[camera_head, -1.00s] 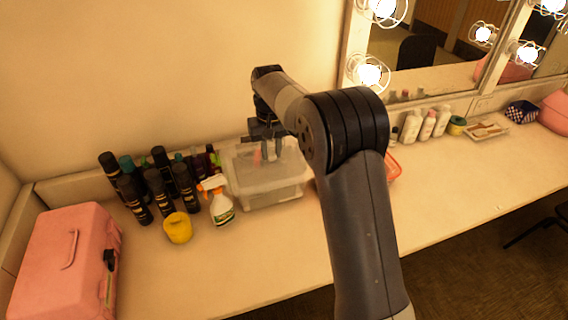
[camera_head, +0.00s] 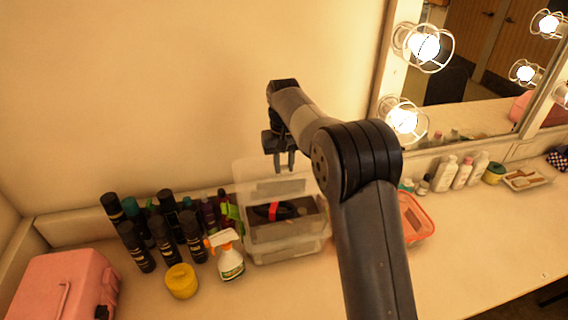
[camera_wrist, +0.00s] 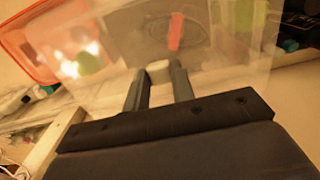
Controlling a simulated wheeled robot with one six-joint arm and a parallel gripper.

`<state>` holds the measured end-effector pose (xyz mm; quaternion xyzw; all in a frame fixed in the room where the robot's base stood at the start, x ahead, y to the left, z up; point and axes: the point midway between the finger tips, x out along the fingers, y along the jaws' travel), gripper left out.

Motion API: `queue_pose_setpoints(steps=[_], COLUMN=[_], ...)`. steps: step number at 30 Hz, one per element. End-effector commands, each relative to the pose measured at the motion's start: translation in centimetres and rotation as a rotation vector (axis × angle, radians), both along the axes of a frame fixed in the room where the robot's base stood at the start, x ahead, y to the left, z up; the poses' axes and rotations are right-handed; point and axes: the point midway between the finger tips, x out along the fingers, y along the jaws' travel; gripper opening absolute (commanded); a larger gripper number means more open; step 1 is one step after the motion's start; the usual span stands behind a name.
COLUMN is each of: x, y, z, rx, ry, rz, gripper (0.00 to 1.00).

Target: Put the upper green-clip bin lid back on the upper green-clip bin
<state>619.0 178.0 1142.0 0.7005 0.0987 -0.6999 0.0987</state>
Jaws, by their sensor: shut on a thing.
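The translucent upper green-clip bin lid (camera_head: 252,176) is held by my gripper (camera_head: 284,162), above and behind the bin. In the wrist view the fingers (camera_wrist: 158,88) are shut on the lid's pale knob (camera_wrist: 158,70), and the clear lid (camera_wrist: 115,75) spreads beyond them. The clear upper green-clip bin (camera_head: 318,232) stands against the wall, its top uncovered. Dark contents and a red piece (camera_head: 273,211) show inside. A green clip (camera_head: 231,212) shows at its left side. Part of the right side is close behind my arm. The exact gap between lid and bin is unclear.
Several dark bottles (camera_head: 165,238), a spray bottle (camera_head: 229,260) and a yellow roll (camera_head: 181,281) crowd the left of the bin. An orange basket (camera_head: 417,222) stands to the right. Lit mirror bulbs (camera_head: 403,119) are at right. The front counter is clear.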

Motion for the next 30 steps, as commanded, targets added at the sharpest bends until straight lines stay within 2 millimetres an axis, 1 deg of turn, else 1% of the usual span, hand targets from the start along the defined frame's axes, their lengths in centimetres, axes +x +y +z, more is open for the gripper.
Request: queue_pose_setpoints(steps=[8, 21, 30], x=[0.0, 0.0, 0.0], y=[0.0, 0.0, 0.0], z=[-1.6, -5.4, -7.5], rx=[-0.001, 0.0, -0.001], ry=[0.002, 0.0, 0.002], rz=[0.0, 0.0, 0.0], gripper=[0.01, 0.01, 0.01])
